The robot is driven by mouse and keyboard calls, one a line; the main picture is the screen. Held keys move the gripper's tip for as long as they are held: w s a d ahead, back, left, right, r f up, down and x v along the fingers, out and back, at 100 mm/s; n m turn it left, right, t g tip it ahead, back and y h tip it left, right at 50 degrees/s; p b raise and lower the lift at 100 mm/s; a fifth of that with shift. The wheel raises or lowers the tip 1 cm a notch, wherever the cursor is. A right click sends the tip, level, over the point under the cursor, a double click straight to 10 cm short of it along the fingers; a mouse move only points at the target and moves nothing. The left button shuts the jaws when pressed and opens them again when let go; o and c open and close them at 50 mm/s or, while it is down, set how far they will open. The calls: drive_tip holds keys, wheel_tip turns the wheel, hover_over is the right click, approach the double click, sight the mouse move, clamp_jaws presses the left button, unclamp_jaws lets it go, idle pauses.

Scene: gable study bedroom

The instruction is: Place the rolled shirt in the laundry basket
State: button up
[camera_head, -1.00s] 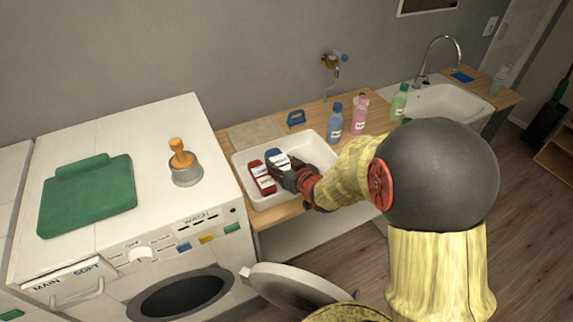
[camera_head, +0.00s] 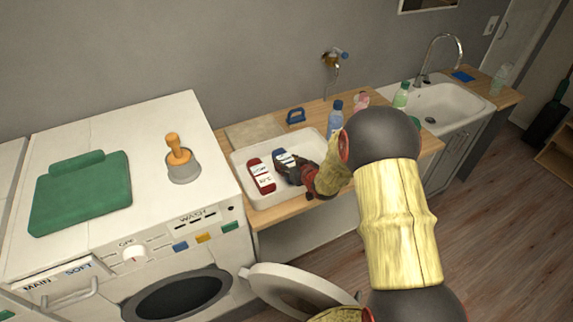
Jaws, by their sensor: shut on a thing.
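I see no clear rolled shirt and no laundry basket. My gripper (camera_head: 284,172) is low over the white tub (camera_head: 318,145) on the wooden counter, its dark fingers at a blue item with a white label (camera_head: 284,157). It is shut on this blue item, though the fingers hide part of it and the contact is hard to see. A red item with a white label (camera_head: 262,176) lies just left of the fingers in the tub. A flat green piece (camera_head: 82,193) with a narrower strip at its back lies on the white washing machine (camera_head: 140,140); I cannot tell whether it is cloth.
A grey cup with an orange-handled tool (camera_head: 182,165) stands on the machine. The machine's round door (camera_head: 295,290) hangs open below. Blue (camera_head: 335,118), pink and green (camera_head: 401,95) bottles stand right of the tub, partly behind my arm. A sink (camera_head: 440,105) is farther right.

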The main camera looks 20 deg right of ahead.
drive_tip(key=shift+f, duration=0.2)
drive_tip(key=shift+f, duration=0.2)
drive_tip(key=o, duration=1.3)
drive_tip(key=shift+r, duration=0.1)
